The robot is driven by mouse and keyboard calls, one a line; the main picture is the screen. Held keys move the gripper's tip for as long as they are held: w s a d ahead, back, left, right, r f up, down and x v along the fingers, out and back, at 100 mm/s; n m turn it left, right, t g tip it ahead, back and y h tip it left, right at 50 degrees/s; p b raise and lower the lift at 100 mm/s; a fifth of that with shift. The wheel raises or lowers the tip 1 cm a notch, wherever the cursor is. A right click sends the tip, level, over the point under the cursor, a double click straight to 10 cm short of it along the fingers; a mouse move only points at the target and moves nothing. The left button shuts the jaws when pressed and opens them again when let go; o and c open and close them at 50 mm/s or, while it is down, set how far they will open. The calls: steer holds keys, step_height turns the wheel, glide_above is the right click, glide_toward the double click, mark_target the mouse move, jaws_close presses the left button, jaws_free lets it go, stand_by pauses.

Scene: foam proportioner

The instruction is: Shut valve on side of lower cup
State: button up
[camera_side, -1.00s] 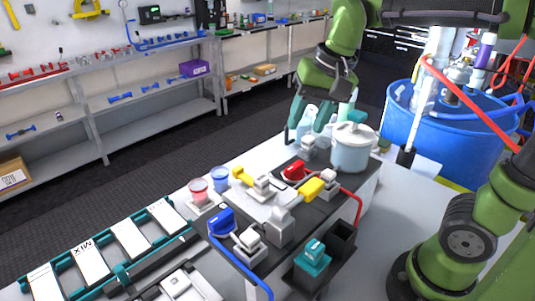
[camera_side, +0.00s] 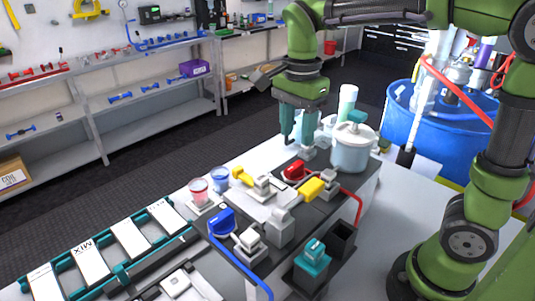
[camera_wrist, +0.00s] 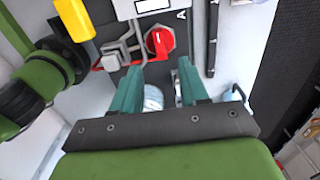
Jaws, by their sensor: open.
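My gripper (camera_side: 298,142) is open and points down at the back of the black plate, just left of the white lidded pot (camera_side: 351,152). A small grey-white fitting (camera_side: 308,152) sits right by the fingertips; contact cannot be told. In the wrist view my gripper (camera_wrist: 160,80) shows two teal fingers apart, with a pale round piece (camera_wrist: 153,97) and a metallic part between or below them.
A red valve handle (camera_side: 294,171) is near my gripper, also in the wrist view (camera_wrist: 159,41). A pale bottle (camera_side: 347,100) stands behind the pot.

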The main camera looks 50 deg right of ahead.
mark_target(295, 165)
step_height(295, 165, down, 8)
steer(key=shift+f, duration=0.1)
steer(key=shift+c, duration=0.2)
jaws_close()
